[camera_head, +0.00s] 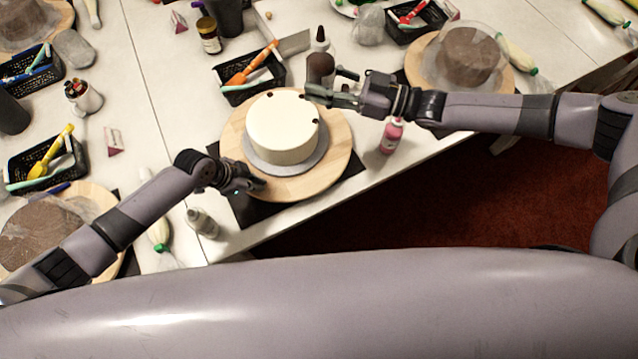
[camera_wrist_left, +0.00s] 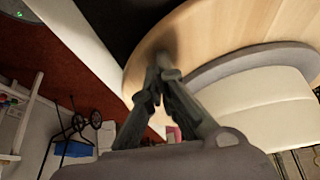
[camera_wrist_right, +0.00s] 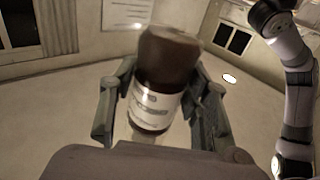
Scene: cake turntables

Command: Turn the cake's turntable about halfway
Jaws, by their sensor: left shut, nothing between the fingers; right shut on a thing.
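The white cake (camera_head: 282,128) with several dark dots on top sits on a grey base (camera_head: 265,166) on the round wooden turntable (camera_head: 330,165). My left gripper (camera_head: 250,184) is shut and empty at the near left rim of the turntable. In the left wrist view its fingertips (camera_wrist_left: 164,68) are together at the wooden rim (camera_wrist_left: 140,75); I cannot tell whether they press on it. My right gripper (camera_head: 335,92) is shut on a brown bottle with a white label (camera_wrist_right: 165,80), at the far right side of the cake. Its lower part is partly hidden by the fingers.
A black basket with an orange tool (camera_head: 240,93) stands behind the turntable. A pink bottle (camera_head: 391,136) stands to its right, near the table edge, and a grey-white bottle (camera_head: 202,222) at its front left. Another cake station (camera_head: 470,60) is at the right.

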